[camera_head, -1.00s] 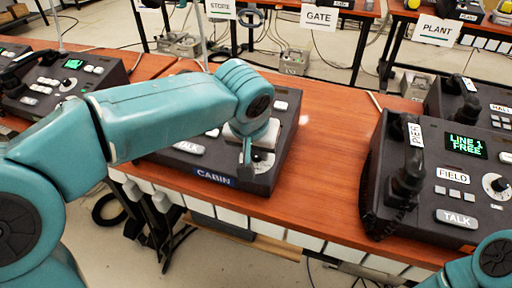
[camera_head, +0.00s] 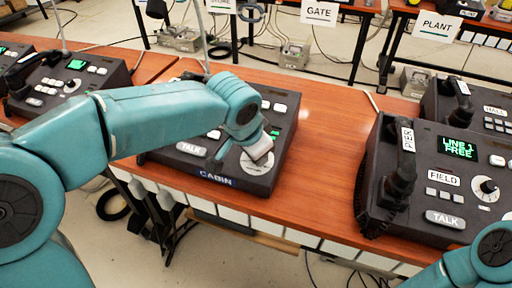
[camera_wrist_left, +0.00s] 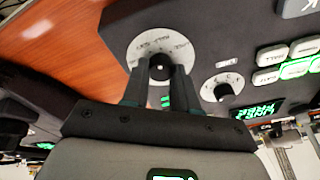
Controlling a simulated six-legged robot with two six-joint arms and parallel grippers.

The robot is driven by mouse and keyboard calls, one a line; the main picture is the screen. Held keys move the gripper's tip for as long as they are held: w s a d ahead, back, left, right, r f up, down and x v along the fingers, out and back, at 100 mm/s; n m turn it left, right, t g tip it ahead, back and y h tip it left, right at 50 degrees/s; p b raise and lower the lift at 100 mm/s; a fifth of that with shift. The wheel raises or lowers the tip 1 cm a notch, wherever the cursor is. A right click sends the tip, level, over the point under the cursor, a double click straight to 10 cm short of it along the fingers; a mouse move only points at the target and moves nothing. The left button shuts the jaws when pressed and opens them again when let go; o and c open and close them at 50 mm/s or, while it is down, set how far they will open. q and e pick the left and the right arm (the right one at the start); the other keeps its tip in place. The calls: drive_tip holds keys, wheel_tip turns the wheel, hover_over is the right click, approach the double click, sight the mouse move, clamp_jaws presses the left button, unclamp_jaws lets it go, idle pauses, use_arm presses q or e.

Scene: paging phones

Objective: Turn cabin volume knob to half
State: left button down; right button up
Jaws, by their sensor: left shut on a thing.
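The cabin phone, a dark console with a blue CABIN label (camera_head: 217,180), stands on the wooden table in the middle of the head view. Its volume knob is black on a round pale dial (camera_head: 257,166), and my left gripper and wrist cover the knob there. In the left wrist view the knob (camera_wrist_left: 160,66) sits at the centre of the large dial (camera_wrist_left: 140,38), between the two fingers of my left gripper (camera_wrist_left: 160,72), which is shut on it. The knob's pointer is hard to make out. My right arm shows at the lower right of the head view, with its gripper out of sight.
A second, smaller dial (camera_wrist_left: 222,87) and several buttons (camera_wrist_left: 285,60) lie close to the gripper in the wrist view. Another phone (camera_head: 70,80) stands at the left.

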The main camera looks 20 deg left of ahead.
use_arm(q)
drive_tip(key=shift+m, duration=0.3)
drive_tip(key=c, duration=0.9)
unclamp_jaws()
drive_tip(key=shift+o, duration=0.2)
drive_tip(key=p+v, duration=0.4)
drive_tip(key=v, duration=1.2)
drive_tip(key=shift+s+a+r, duration=0.1)
drive_tip(key=shift+r, duration=0.05)
